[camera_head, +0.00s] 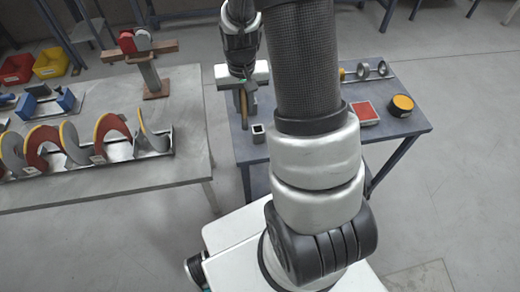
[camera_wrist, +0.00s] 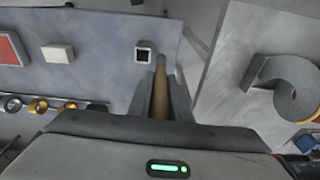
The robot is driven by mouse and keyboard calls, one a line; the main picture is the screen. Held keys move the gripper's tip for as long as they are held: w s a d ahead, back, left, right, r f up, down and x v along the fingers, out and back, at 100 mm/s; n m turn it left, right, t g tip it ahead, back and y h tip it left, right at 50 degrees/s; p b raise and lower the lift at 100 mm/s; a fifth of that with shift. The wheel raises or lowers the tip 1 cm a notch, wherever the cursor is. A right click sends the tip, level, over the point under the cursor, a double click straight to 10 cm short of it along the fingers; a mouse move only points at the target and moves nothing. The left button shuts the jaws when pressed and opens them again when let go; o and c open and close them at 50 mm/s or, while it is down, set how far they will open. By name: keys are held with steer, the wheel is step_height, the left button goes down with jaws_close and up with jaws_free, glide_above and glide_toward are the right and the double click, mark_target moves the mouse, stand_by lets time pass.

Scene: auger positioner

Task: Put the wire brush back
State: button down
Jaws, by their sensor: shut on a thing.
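The wire brush shows as a slim wooden handle (camera_head: 244,112) hanging near upright below my gripper (camera_head: 246,98) in the head view. In the wrist view the brown handle (camera_wrist: 160,92) lies between the two grey fingers, which are shut on it. I cannot make out the bristles. A small square open-topped holder (camera_head: 258,133) stands on the blue-grey table close to the right of the handle's lower end. Its dark, empty-looking opening (camera_wrist: 143,55) is just beyond the fingertips in the wrist view, slightly left of the handle. The brush appears outside and above the holder.
The blue-grey table (camera_head: 400,131) carries a red-topped tray (camera_head: 364,113), a yellow-and-black round item (camera_head: 401,105) and metal rings (camera_head: 363,70). A separate grey bench (camera_head: 105,187) at left holds the auger (camera_head: 70,143) and a stand (camera_head: 150,77). A gap separates them.

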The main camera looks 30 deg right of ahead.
steer(key=d+r+m+b, duration=0.1)
steer(key=d+m+b, duration=0.1)
steer(key=d+b, duration=0.15)
step_height(320, 180, down, 9)
steer(key=b, duration=0.7)
steer(key=shift+s+d+b, duration=0.2)
steer(key=shift+d+b, duration=0.1)
steer(key=shift+d, duration=0.15)
steer(key=shift+f, duration=0.1)
steer(key=c, duration=2.1)
jaws_free()
steer(key=shift+f, duration=0.1)
steer(key=o, duration=0.5)
steer(key=shift+c, duration=0.2)
